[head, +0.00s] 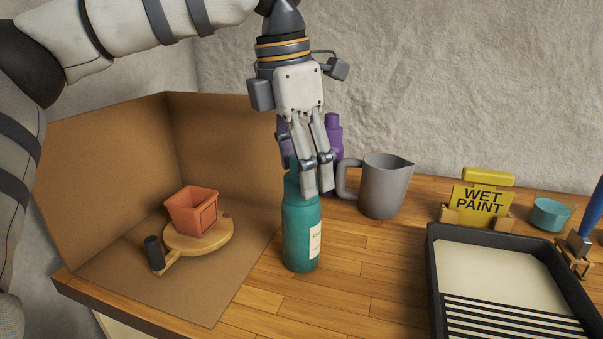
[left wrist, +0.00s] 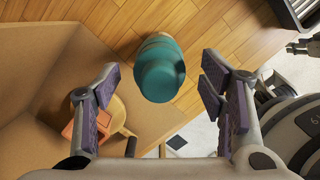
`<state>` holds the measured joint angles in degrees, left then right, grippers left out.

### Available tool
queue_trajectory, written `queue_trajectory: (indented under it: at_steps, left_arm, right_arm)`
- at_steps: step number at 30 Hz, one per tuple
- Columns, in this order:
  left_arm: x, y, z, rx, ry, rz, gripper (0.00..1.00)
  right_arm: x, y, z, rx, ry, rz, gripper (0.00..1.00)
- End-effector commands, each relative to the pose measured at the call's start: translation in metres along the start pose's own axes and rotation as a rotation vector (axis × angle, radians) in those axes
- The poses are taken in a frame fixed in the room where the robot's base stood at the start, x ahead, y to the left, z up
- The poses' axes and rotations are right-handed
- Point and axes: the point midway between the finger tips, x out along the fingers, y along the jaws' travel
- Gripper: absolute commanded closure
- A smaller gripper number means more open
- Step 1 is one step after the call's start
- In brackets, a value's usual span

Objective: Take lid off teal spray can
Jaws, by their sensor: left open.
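The teal spray can (head: 301,240) stands upright on the wooden bench, with a pale label on its side. Its teal lid (head: 291,184) is on top and is partly hidden by my fingers in the head view. My left gripper (head: 318,180) points down over the top of the can. In the left wrist view the lid (left wrist: 161,80) lies between the spread fingers of the left gripper (left wrist: 157,92), with a visible gap on both sides. The left gripper is open and holds nothing.
A purple can (head: 333,140) and a grey pitcher (head: 382,185) stand close behind and right of the teal can. A cardboard screen (head: 105,170) and an orange pot (head: 192,209) on a round board are left. A black paint tray (head: 436,285) is right. Bench in front is clear.

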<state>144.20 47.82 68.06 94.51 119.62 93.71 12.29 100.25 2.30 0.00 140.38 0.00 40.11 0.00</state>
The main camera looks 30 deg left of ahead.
Motion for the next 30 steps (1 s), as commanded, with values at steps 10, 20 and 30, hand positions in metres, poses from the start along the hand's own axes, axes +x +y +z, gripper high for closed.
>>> queue_trajectory:
  at_steps: [10,20,30]
  left_arm:
    - [0.005,0.0,0.0,0.0,-0.002,0.002,0.54]
    - [0.005,0.0,0.0,0.0,-0.001,0.002,0.71]
    - [-0.033,-0.003,0.005,0.002,-0.006,0.003,0.71]
  right_arm:
    - [0.0,0.0,-0.001,0.0,0.002,0.0,0.6]
    - [0.0,0.0,0.0,0.0,0.001,0.0,0.6]
    - [0.0,0.0,0.0,0.0,0.0,0.0,0.6]
